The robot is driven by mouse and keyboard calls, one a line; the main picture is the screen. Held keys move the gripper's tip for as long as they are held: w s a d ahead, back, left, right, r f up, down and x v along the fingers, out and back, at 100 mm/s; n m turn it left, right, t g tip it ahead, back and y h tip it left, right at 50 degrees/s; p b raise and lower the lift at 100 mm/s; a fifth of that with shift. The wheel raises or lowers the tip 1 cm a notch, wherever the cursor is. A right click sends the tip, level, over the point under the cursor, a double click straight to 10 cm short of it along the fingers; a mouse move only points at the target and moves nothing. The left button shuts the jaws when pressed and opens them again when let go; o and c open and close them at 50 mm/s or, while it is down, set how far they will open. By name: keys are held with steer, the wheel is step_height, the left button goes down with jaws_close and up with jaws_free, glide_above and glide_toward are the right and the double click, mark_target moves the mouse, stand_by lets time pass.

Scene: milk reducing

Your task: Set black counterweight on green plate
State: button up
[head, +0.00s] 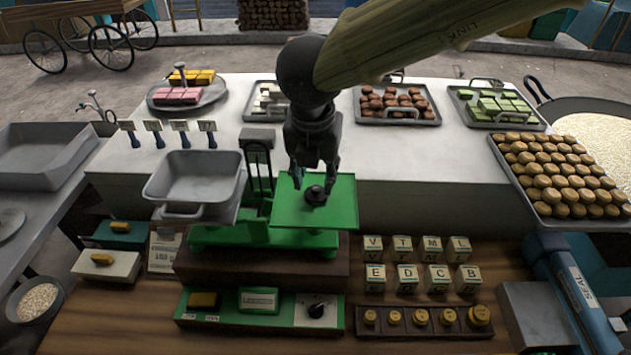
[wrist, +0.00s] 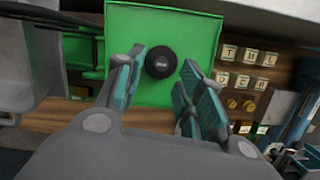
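The black counterweight (head: 316,195) is a small dark knobbed piece on the green plate (head: 288,212) of the green balance scale. It also shows in the wrist view (wrist: 160,62), where it sits on the bare green plate (wrist: 195,25). My gripper (head: 315,180) hangs over the plate, close above the counterweight. In the wrist view my gripper (wrist: 158,85) has its two fingers spread, with the counterweight between and just beyond the tips. A gap shows on both sides, so the fingers do not seem to touch it.
A grey metal pan (head: 194,178) sits on the scale's left side, beside a dark upright post (head: 259,165). Letter blocks (head: 407,277) and a rack of brass weights (head: 421,318) lie at the front right. A tray of round cookies (head: 560,170) stands right. Wooden bench shows in front.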

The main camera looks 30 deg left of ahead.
steer(key=b+v, duration=0.2)
steer(key=v, duration=0.7)
steer(key=shift+r, duration=0.25)
